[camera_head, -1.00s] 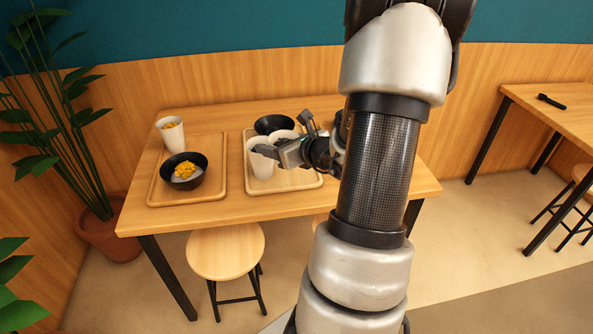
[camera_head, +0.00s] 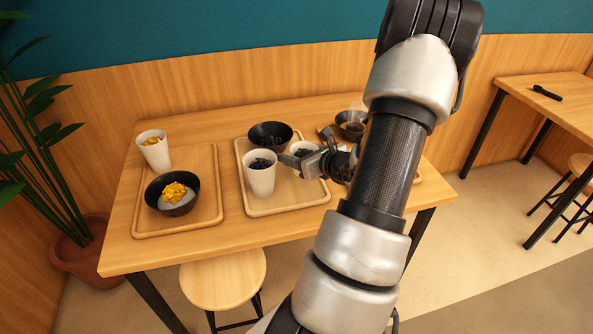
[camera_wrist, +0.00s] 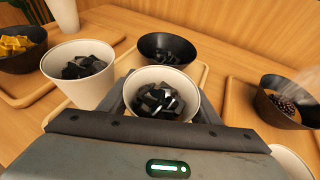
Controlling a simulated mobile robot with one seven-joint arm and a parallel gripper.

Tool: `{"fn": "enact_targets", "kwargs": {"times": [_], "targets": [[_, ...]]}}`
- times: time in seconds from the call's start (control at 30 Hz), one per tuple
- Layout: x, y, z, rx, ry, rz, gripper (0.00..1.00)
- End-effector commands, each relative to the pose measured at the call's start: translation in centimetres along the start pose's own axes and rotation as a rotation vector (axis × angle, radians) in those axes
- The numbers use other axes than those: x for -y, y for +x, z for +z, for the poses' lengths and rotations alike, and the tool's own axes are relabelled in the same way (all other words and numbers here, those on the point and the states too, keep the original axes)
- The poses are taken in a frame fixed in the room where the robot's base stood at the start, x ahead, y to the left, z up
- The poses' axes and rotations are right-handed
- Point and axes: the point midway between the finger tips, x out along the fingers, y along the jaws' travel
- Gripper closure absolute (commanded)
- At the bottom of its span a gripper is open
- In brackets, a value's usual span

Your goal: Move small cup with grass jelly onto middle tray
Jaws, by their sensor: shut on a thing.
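My gripper (camera_head: 303,160) is shut on a small white cup of black grass jelly cubes (camera_head: 304,148). In the wrist view this cup (camera_wrist: 165,76) sits upright between the fingers. The middle tray (camera_head: 288,207) is light wood and lies under this area; I cannot tell whether the held cup touches it. A larger-looking white cup with black jelly (camera_head: 260,180) stands on the tray just left of my gripper; it also shows in the wrist view (camera_wrist: 90,95). A black bowl with black jelly (camera_head: 270,140) stands at the tray's back. My gripper hides part of the held cup.
The left tray (camera_head: 140,228) holds a black bowl with yellow topping (camera_head: 175,205); a white cup with yellow pieces (camera_head: 153,155) stands at its back. A dark bowl of beans (camera_wrist: 285,112) stands to the right. My arm hides most of the right side of the table.

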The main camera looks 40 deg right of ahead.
Motion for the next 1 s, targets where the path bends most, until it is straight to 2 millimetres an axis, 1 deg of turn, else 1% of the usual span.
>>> {"fn": "enact_targets", "kwargs": {"times": [0.03,0.17,0.33,0.4,0.63,0.77,0.8,0.87,0.9,1.0], "targets": [[0.0,0.2,-0.5,0.001,0.000,0.000,0.69],[0.0,0.6,-1.3,0.002,-0.001,0.000,0.69],[0.0,1.5,-3.6,0.001,0.002,0.000,0.69],[0.0,1.8,-4.2,0.002,0.000,0.000,0.69],[0.0,1.8,-4.1,0.002,-0.002,0.000,0.69],[0.0,1.9,-4.6,0.001,-0.002,0.000,0.69],[0.0,1.9,-4.6,0.001,-0.002,0.000,0.41],[0.0,1.9,-4.5,0.001,-0.002,0.000,0.31],[0.0,1.9,-4.5,0.001,-0.002,0.000,0.24],[0.0,1.9,-4.5,0.001,-0.002,0.000,0.24]]}}
